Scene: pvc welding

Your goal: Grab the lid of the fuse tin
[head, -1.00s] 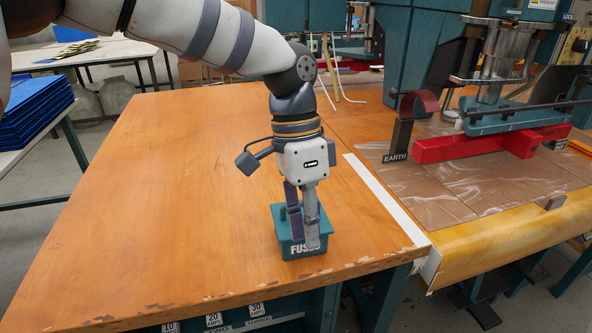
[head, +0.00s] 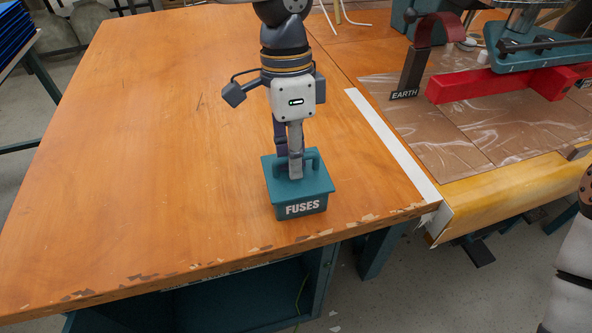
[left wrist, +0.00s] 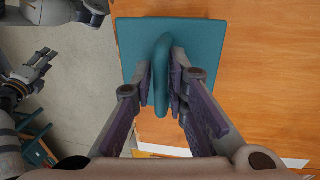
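The fuse tin (head: 302,207) is a teal box marked FUSES, standing on the wooden table near its front edge. Its flat teal lid (head: 318,186) is on it, with a raised bar handle (head: 312,162) on top. In the left wrist view the lid (left wrist: 208,45) lies below my fingers and the handle (left wrist: 161,75) runs between them. My left gripper (head: 289,172) points down with a finger on each side of the handle. A small gap shows on the handle's left side, so it looks open. My right gripper (left wrist: 38,66) shows small at the left; its opening is unclear.
The wooden table (head: 170,150) is clear left of the tin. To the right are a white strip (head: 395,150), a brown mat, an EARTH-labelled post (head: 411,75) and a red bar (head: 480,85). The front edge is chipped, with an open teal space below.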

